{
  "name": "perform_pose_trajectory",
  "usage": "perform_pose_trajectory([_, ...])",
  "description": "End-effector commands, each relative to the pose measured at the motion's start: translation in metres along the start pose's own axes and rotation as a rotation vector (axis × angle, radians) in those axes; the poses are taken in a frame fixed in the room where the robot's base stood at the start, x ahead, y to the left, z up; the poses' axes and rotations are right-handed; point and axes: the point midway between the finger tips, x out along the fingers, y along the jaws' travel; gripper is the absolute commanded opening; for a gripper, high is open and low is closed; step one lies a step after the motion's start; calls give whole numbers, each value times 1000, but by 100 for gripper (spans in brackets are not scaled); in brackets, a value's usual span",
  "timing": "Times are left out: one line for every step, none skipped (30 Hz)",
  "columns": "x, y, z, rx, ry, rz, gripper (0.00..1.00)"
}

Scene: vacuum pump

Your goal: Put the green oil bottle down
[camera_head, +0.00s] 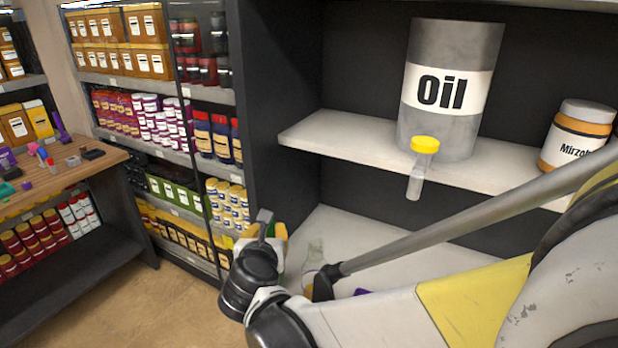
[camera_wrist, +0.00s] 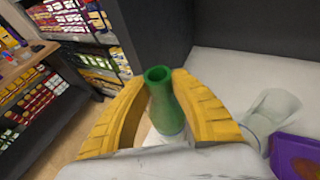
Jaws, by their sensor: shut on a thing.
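The green oil bottle (camera_wrist: 165,108) is between the two yellow fingers of my gripper (camera_wrist: 160,88) in the wrist view, with its open neck toward the camera. The gripper is shut on it. Its lower part is partly hidden by the fingers and wrist. In the head view my gripper (camera_head: 262,238) is at the left end of the lower white shelf (camera_head: 405,252), mostly behind my dark wrist. The bottle is largely hidden there. I cannot tell whether its base touches the shelf.
A clear bottle (camera_head: 314,262) and a purple item (camera_wrist: 298,157) are on the lower shelf, right of my gripper. The upper shelf (camera_head: 345,140) holds a large oil can (camera_head: 450,55) and a jar (camera_head: 580,130). A dark divider (camera_head: 277,90) stands left of these shelves.

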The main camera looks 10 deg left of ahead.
Motion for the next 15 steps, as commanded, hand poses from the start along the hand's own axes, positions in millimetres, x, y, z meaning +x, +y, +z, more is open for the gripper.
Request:
perform_pose_trajectory([0, 0, 1, 0, -1, 0, 0])
perform_pose_trajectory([-1, 0, 2, 0, -1, 0, 0])
perform_pose_trajectory([-1, 0, 2, 0, -1, 0, 0])
perform_pose_trajectory([-1, 0, 2, 0, 0, 0, 0])
perform_pose_trajectory([0, 0, 1, 0, 0, 0, 0])
perform_pose_trajectory([0, 0, 0, 0, 0, 0, 0])
perform_pose_trajectory([0, 0, -1, 0, 0, 0, 0])
perform_pose_trajectory([1, 0, -2, 0, 0, 0, 0])
perform_pose_trajectory([1, 0, -2, 0, 0, 0, 34])
perform_pose_trajectory([1, 0, -2, 0, 0, 0, 43])
perform_pose_trajectory([1, 0, -2, 0, 0, 0, 46])
perform_pose_trajectory([1, 0, -1, 0, 0, 0, 46])
perform_pose_trajectory([1, 0, -1, 0, 0, 0, 46])
perform_pose_trajectory([1, 0, -1, 0, 0, 0, 46])
perform_pose_trajectory([1, 0, -1, 0, 0, 0, 46])
